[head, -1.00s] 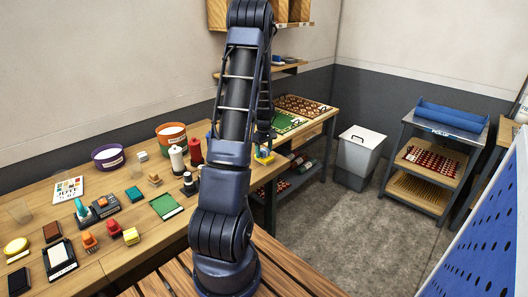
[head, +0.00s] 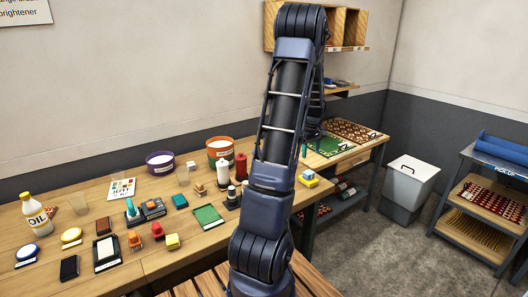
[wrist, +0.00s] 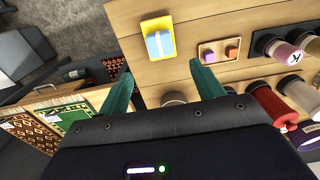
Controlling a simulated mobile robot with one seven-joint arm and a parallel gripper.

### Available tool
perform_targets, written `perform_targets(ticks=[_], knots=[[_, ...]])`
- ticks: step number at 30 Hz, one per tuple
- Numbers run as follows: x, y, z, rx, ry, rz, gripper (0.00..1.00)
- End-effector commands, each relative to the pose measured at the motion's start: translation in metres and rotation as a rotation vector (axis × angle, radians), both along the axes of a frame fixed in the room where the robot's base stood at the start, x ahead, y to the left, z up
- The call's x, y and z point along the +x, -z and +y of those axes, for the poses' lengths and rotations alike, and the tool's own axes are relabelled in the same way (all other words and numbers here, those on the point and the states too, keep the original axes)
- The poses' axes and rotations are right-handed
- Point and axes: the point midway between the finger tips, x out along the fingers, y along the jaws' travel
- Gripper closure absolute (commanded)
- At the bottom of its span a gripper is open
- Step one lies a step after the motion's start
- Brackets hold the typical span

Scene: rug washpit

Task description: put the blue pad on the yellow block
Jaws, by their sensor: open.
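In the wrist view a light blue pad (wrist: 154,46) with a pale stripe lies on top of a yellow block (wrist: 155,22), covering its lower part in the picture. In the head view the yellow block (head: 306,183) sits near the right end of the long bench, with the blue pad (head: 309,174) on it. My gripper (wrist: 156,65) is open, its two teal fingers apart with nothing between them. It is clear of the pad and block. In the head view my arm hides most of the gripper; a teal fingertip shows above the block.
The wrist view shows a small wooden tray (wrist: 219,52) beside the block, then several jars and spools. In the head view a green pad (head: 209,217), a red spool (head: 241,167) and tubs (head: 220,151) stand on the bench. A grey bin (head: 408,184) stands beyond.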

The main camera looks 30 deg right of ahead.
Motion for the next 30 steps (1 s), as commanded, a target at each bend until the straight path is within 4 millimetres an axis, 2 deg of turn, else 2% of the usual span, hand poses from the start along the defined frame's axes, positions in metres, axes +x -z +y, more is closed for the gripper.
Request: perform_targets(ticks=[2,5,10,16,23,30], knots=[[0.004,-0.006,0.007,-0.005,-0.004,-0.002,0.33],[0.016,-0.023,0.029,-0.019,-0.007,-0.01,0.33],[0.039,-0.066,0.093,-0.053,-0.011,-0.034,0.33],[0.053,-0.113,0.176,-0.086,-0.011,-0.076,0.33],[0.048,-0.155,0.269,-0.109,-0.01,-0.135,0.33],[0.021,-0.186,0.357,-0.112,-0.009,-0.205,0.33]])
